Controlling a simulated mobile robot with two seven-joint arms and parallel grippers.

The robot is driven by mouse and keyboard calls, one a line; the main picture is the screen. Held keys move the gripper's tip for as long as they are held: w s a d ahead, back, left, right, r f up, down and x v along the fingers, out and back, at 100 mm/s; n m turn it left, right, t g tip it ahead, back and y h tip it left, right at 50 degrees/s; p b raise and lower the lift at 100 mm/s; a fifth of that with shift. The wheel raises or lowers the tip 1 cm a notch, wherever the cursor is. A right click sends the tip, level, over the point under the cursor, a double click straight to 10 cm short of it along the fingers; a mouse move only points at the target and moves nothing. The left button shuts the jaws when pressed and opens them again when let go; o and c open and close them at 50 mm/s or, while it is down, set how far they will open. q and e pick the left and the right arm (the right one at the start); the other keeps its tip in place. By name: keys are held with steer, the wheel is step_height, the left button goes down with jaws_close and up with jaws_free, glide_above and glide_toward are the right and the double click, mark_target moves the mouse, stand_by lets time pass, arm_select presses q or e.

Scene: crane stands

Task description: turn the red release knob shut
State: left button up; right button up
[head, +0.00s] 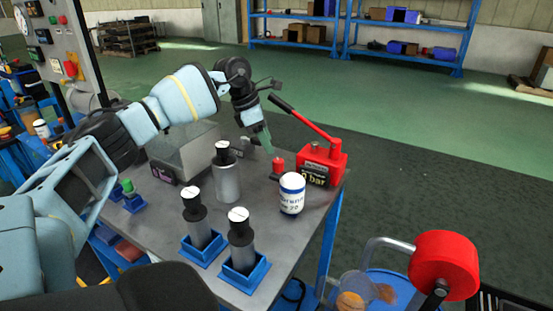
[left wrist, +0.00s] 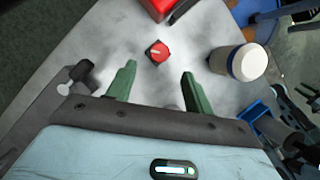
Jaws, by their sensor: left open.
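The red release knob (head: 278,165) stands on the grey bench top, just left of the red pump box (head: 322,165) with its raised red lever. In the left wrist view the knob (left wrist: 157,52) shows from above with a white pointer mark on its top. My left gripper (head: 264,141) is above the bench, to the left of the knob and higher. Its green fingers (left wrist: 158,85) are open and empty, pointing toward the knob, which lies beyond the fingertips, roughly centred between them and apart from both. My right gripper is not in view.
A white can (head: 291,196) stands close to the knob. Black-topped cylinders stand on the bench, two in blue holders (head: 205,252). A grey box (head: 183,154) is under my left arm. A red cylinder (head: 443,264) is at the lower right, off the bench.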

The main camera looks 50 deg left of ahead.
mark_target(277, 160)
arm_select(q)
steer(key=x, duration=0.6)
steer(key=shift+f, duration=0.1)
steer(key=shift+w+d+f, duration=0.1)
steer(key=shift+w+f, duration=0.15)
steer(key=shift+f, duration=0.3)
